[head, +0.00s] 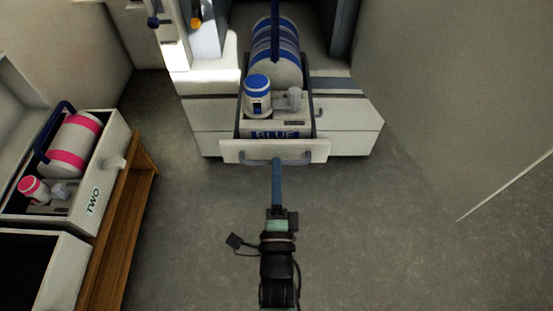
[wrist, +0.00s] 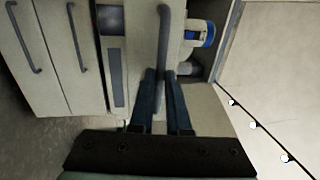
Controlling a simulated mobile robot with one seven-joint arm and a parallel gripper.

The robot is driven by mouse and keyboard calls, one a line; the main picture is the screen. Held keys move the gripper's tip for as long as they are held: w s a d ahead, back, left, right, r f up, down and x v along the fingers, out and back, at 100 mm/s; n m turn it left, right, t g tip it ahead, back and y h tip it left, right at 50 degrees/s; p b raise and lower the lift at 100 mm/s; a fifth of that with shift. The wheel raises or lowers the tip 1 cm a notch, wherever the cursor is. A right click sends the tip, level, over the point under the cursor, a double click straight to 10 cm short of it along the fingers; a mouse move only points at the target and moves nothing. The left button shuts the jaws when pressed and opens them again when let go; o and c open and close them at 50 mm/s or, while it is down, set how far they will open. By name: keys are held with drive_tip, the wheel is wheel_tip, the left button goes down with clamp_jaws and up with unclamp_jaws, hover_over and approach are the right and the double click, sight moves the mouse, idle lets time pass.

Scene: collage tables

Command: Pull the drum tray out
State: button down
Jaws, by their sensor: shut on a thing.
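The drum tray (head: 234,152) is a pale drawer standing out from a white cabinet, with a "BLUE" label (head: 276,134) behind its front. A large white drum with blue bands (head: 290,72) and a small blue-capped canister (head: 257,100) sit in it. A grey bar handle (head: 300,160) crosses the tray front and also shows in the wrist view (wrist: 164,30). My gripper (head: 277,165) is at the middle of this handle. In the wrist view its fingers (wrist: 160,78) are on both sides of the bar, shut on it.
At left, a wooden bench (head: 135,205) carries a white tray labelled "TWO" (head: 92,203) with a pink-banded drum (head: 75,145). An empty-looking dark tray (head: 35,270) is nearer. Bare floor (head: 190,235) surrounds my arm. A pale wall (head: 460,90) stands at right.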

drive_tip(key=shift+s, duration=0.15)
drive_tip(key=c, duration=0.9)
unclamp_jaws()
drive_tip(key=shift+s, duration=0.1)
drive_tip(key=s+p, duration=0.1)
drive_tip(key=s, duration=0.3)
drive_tip(key=s+f+p, duration=0.1)
drive_tip(key=s, duration=0.3)
drive_tip(key=s+f+p, duration=0.1)
drive_tip(key=s, duration=0.3)
drive_tip(key=shift+s+f, duration=0.2)
drive_tip(key=shift+s, duration=0.1)
